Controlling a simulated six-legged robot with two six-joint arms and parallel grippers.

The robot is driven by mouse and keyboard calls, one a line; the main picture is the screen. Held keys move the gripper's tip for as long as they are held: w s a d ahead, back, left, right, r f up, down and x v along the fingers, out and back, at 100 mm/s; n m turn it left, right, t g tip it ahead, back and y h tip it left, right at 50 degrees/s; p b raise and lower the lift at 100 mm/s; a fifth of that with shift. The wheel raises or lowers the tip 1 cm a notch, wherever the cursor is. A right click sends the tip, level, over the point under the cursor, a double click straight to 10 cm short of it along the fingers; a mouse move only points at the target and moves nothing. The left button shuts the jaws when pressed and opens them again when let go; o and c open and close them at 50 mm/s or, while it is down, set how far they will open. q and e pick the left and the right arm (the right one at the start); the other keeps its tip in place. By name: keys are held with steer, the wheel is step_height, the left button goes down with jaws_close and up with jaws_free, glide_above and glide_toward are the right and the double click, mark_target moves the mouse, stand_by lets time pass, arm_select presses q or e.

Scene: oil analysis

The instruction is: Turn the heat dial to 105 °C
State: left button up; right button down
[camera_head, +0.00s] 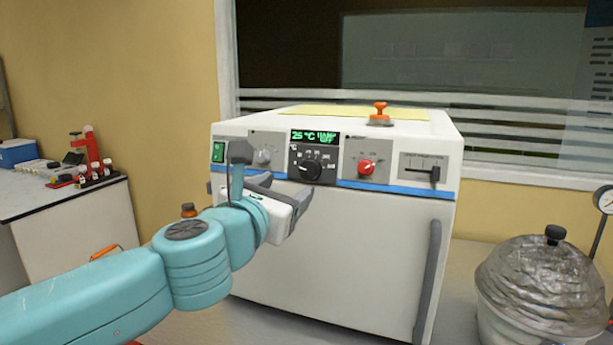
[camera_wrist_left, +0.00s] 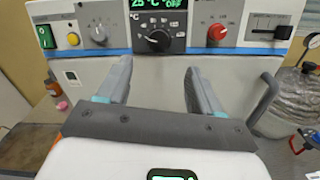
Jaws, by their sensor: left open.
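The heat dial (camera_head: 311,169) is a round black knob on a black panel in the middle of the white machine's front. It also shows in the left wrist view (camera_wrist_left: 157,40), with a °C mark beside it. The green display (camera_head: 315,137) above it reads 25 °C, with OFF at its right. My left gripper (camera_head: 283,190) is open and empty, just below and in front of the dial. In the left wrist view its two fingers (camera_wrist_left: 158,68) point at the machine, with the dial between and beyond their tips, apart from them. My right gripper is not in view.
A grey knob (camera_head: 264,156) and green switch (camera_head: 217,151) sit left of the dial. A red knob (camera_head: 365,167) and slider (camera_head: 434,173) sit right. A door handle (camera_head: 428,280) sticks out at the machine's right. A foil-covered vessel (camera_head: 535,285) stands beside it.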

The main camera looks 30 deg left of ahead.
mark_target(307, 170)
arm_select(q)
steer(key=x, duration=1)
steer(key=c, duration=1.1)
